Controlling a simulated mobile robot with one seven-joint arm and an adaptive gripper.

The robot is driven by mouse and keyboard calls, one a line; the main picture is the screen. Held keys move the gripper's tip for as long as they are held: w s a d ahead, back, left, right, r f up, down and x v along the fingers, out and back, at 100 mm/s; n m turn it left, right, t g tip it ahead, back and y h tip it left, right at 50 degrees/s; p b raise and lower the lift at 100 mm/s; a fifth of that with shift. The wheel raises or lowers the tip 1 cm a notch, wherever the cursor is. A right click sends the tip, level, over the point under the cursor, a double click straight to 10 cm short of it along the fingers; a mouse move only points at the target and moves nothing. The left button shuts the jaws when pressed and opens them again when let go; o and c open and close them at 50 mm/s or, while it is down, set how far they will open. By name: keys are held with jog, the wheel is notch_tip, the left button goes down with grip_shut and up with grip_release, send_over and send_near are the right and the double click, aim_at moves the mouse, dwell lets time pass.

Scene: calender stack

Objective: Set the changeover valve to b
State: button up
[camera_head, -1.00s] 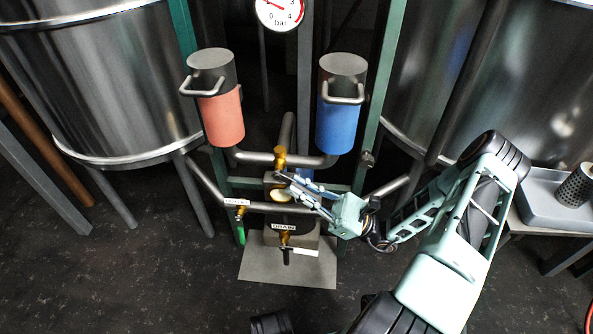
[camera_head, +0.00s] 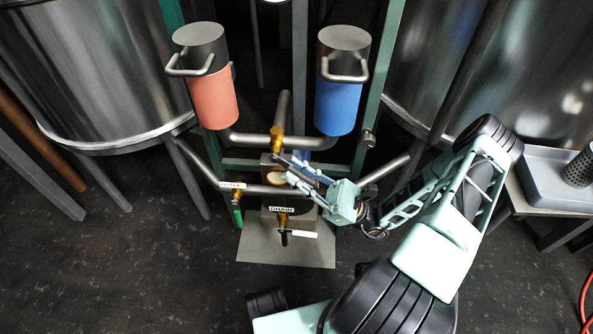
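A brass valve body (camera_head: 277,137) sits where the pipes from the red filter housing (camera_head: 212,97) and the blue filter housing (camera_head: 338,102) meet. It looks like the changeover valve; its lever and any a or b marks cannot be made out. My gripper (camera_head: 284,165) comes in from the right, just below this brass body and in front of the pipework. Its two fingers are apart, pointing left and up. A pale round face on a box (camera_head: 275,178) shows beside the fingertips. Contact with the valve cannot be told, and the fingers hide part of the pipework.
Below are a drain valve with a label (camera_head: 282,210) and a green-handled valve (camera_head: 238,213) on the left. A grey base plate (camera_head: 285,250) lies on the floor. Steel tanks (camera_head: 90,90) flank the frame. A grey tray (camera_head: 548,190) is at the right.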

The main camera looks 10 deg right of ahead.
jog(key=shift+d+f, duration=0.2)
jog(key=s+d, duration=0.5)
jog(key=d, duration=0.6)
jog(key=shift+s+d+f, duration=0.15)
jog(key=shift+d, duration=0.1)
jog(key=shift+c, duration=0.5)
